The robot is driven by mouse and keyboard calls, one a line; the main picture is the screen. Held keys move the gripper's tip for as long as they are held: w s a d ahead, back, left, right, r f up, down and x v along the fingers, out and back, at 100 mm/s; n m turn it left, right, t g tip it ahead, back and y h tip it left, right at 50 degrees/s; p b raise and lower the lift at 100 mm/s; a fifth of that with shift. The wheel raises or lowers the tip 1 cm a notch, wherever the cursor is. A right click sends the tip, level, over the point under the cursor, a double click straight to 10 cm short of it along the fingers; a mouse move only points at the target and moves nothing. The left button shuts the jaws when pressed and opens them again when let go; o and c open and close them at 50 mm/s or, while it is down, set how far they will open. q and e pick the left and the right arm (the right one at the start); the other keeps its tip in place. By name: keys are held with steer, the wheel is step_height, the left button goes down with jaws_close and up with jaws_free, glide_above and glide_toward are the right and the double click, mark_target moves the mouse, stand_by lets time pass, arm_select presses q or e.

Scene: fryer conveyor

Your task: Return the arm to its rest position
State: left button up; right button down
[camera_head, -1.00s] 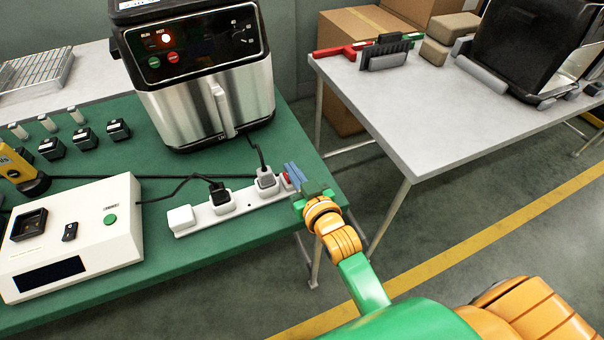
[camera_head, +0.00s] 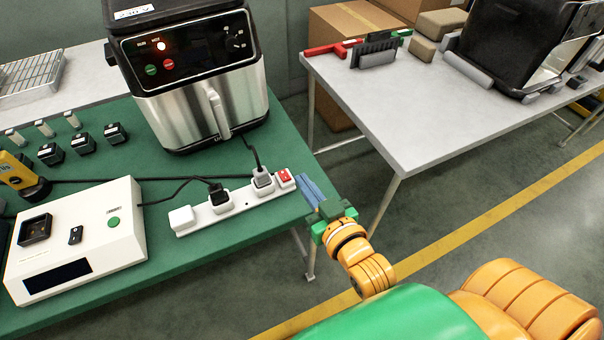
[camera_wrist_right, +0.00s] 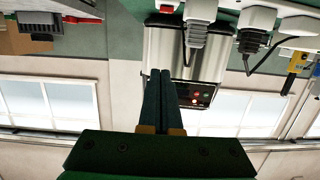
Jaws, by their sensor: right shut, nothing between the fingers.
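My right gripper (camera_head: 311,190) is shut and empty just past the right edge of the green table, beside the end of the white power strip (camera_head: 236,203). It does not touch the strip's red switch (camera_head: 285,178). In the right wrist view its two fingers (camera_wrist_right: 158,98) lie together with nothing between them. My right arm (camera_head: 362,268), orange and green, comes in from the lower right over the floor. My left gripper is not in view.
An air fryer (camera_head: 205,110) with a lit red lamp stands on the green table (camera_head: 165,285). A white control box (camera_head: 120,245) sits at the left. A grey table (camera_head: 440,135) with boxes stands at the right. Open floor lies between the tables.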

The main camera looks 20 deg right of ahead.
steer(key=s+d+f+n+g+h, duration=0.1)
steer(key=s+d+f+g, duration=0.1)
steer(key=s+f+g, duration=1.1)
steer(key=s+f, duration=0.2)
steer(key=f, duration=0.8)
steer(key=s+f, duration=0.3)
steer(key=f, duration=0.6)
steer(key=s+d+f+g, duration=0.1)
steer(key=s+d+f, duration=0.1)
steer(key=s+f, duration=0.7)
steer(key=shift+s+d+n+g, duration=0.2)
steer(key=shift+s+n+g, duration=0.15)
steer(key=shift+s, duration=0.6)
